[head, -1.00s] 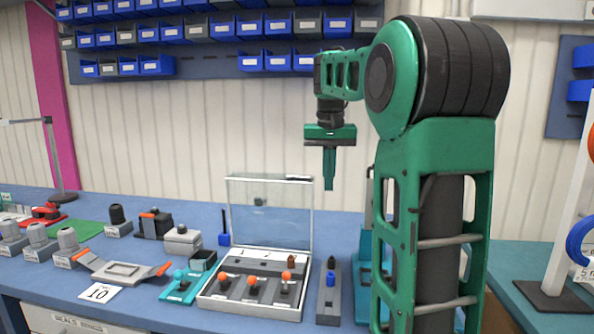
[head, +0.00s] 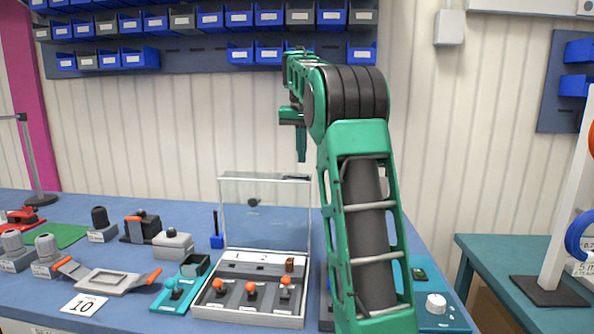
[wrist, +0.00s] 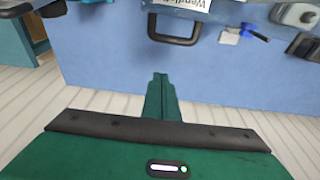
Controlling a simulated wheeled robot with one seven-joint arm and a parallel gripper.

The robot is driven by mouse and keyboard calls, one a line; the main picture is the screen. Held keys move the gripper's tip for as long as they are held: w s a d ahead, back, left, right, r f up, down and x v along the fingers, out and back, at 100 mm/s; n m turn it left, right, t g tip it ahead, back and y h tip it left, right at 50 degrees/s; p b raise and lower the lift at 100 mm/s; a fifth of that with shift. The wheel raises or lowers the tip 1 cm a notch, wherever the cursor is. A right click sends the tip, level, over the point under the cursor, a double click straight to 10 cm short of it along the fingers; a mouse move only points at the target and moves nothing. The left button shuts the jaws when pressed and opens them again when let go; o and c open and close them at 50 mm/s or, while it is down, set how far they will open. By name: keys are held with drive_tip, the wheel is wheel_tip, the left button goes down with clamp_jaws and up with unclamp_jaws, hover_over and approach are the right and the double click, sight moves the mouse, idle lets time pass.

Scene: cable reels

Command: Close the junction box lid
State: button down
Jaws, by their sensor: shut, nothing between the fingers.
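The junction box appears to be the shallow light-grey tray (head: 248,318) on the blue bench, with several orange-topped parts in it. Its clear lid (head: 275,215) stands open, nearly upright, hinged along the tray's back edge. My green gripper (head: 301,158) is shut and empty, pointing down. In the head view its tip shows just above the lid's upper right corner; I cannot tell how far in front or behind it is. In the wrist view the shut fingers (wrist: 160,78) show over the blue surface, touching nothing. The lid cannot be made out there.
A teal holder (head: 178,290) stands left of the tray, with a grey plate with orange handles (head: 110,280) beyond it. A blue upright tool (head: 217,235) is behind. My arm hides the bench right of the tray; a white knob (head: 436,303) shows further right.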

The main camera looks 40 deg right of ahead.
drive_tip(key=shift+s+a+f, duration=0.35)
drive_tip(key=shift+f, duration=0.25)
drive_tip(key=shift+s+a+f, duration=0.4)
drive_tip(key=shift+f, duration=0.25)
drive_tip(key=shift+s+a+f, duration=0.35)
drive_tip(key=shift+f, duration=0.25)
